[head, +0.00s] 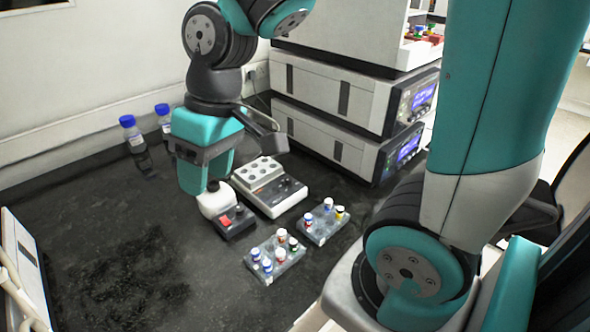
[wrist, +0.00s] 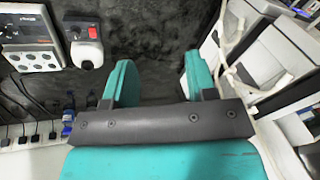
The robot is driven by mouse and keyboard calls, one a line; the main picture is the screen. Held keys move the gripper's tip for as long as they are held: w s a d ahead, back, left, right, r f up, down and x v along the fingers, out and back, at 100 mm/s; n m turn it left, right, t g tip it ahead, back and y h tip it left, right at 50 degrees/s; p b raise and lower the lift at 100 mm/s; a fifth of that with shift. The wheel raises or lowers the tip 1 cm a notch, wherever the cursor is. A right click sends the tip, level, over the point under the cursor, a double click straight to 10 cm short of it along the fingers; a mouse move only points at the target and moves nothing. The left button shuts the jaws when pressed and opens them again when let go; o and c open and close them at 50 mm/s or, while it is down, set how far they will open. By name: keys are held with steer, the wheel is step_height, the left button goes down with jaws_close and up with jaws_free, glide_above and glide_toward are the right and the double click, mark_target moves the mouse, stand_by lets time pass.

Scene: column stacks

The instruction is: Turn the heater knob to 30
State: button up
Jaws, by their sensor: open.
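The heater, a white block with round grey wells (head: 258,170), stands on the dark bench near the middle in the head view. Its dark control panel (head: 283,196) faces the front, with small controls too small to read. In the wrist view the heater (wrist: 30,62) is cut off at the upper left, and no dial setting can be read. My gripper (head: 203,182) is open and empty, pointing down, left of the heater. In the wrist view its two teal fingers (wrist: 159,78) are apart over bare bench, to the right of the heater.
A small device with a red switch (head: 228,216) stands left of the heater, close to my gripper. Two racks of capped vials (head: 272,262) (head: 322,228) are in front. Stacked instruments (head: 345,105) stand behind. Blue-capped bottles (head: 131,132) are by the wall.

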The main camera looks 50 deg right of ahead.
steer(key=w+d+f+m+h+p, duration=0.15)
steer(key=w+d+m, duration=0.25)
steer(key=w+d, duration=0.7)
steer(key=m+h+p, duration=0.2)
steer(key=m+p, duration=0.1)
steer(key=m, duration=0.1)
glide_above(289, 179)
step_height(289, 179, down, 10)
steer(key=shift+g, duration=0.4)
step_height(289, 179, down, 17)
steer(key=p, duration=0.3)
steer(key=shift+w+d, duration=0.1)
steer(key=c, duration=0.9)
